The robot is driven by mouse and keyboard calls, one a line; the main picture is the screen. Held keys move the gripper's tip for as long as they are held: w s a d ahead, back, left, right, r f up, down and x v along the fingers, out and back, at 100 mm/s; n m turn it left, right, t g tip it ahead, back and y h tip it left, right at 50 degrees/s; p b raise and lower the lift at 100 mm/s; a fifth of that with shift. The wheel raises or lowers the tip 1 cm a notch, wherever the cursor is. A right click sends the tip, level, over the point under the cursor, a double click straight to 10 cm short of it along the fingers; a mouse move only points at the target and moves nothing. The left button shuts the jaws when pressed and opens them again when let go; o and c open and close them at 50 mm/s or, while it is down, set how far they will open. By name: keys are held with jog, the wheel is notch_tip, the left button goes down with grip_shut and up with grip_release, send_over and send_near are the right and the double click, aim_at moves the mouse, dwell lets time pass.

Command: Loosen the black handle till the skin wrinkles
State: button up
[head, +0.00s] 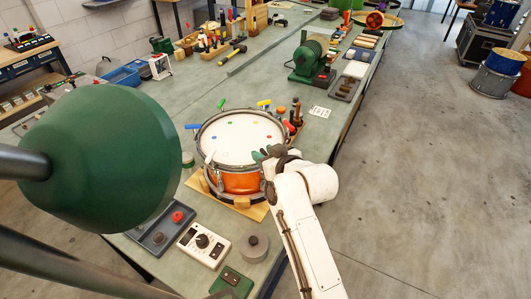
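A snare drum with an orange shell (240,183) and a white skin (238,142) sits on a wooden base (257,211) on the bench. Small coloured dots mark the skin, which looks smooth at this size. Coloured handles stand around the rim: green (222,103), yellow (264,102), blue (193,126), red-orange (290,127) and a pale one (210,157). My gripper (266,153) is at the drum's near right rim, reaching in from the lower right. I cannot make out a black handle apart from the dark gripper there; it may be hidden. The finger gap is too small to read.
A green lamp shade (105,155) fills the left foreground. A white control box (203,243), a grey tray (160,229) and a grey round weight (254,246) lie in front of the drum. A green motor (310,58) stands behind.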

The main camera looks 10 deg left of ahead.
jog(key=shift+c, duration=0.2)
grip_shut()
jog(key=shift+w+f+y+b, duration=0.1)
jog(key=shift+y+b, duration=0.2)
jog(key=shift+b, duration=0.25)
jog(key=shift+d+f+n+g+y+b, duration=0.1)
jog(key=shift+n+g+y+b, duration=0.35)
jog(key=shift+n+b, duration=0.4)
jog(key=n+g+b, duration=0.1)
jog(key=b, duration=0.1)
jog(key=n+g+y+b, duration=0.1)
jog(key=b, duration=0.2)
jog(key=shift+f+y, duration=0.2)
jog(key=shift+y, duration=0.05)
jog(key=n+g+y+b, duration=0.1)
jog(key=n+g+b, duration=0.2)
jog(key=b, duration=0.3)
jog(key=shift+r+n+g+y, duration=0.1)
jog(key=shift+n+g+y, duration=0.2)
jog(key=shift+g, duration=0.25)
jog(key=n+g+b, duration=0.1)
jog(key=b, duration=0.1)
jog(key=n+g+b, duration=0.1)
jog(key=g, duration=0.1)
jog(key=shift+r+n+b, duration=0.25)
jog(key=shift+b, duration=0.15)
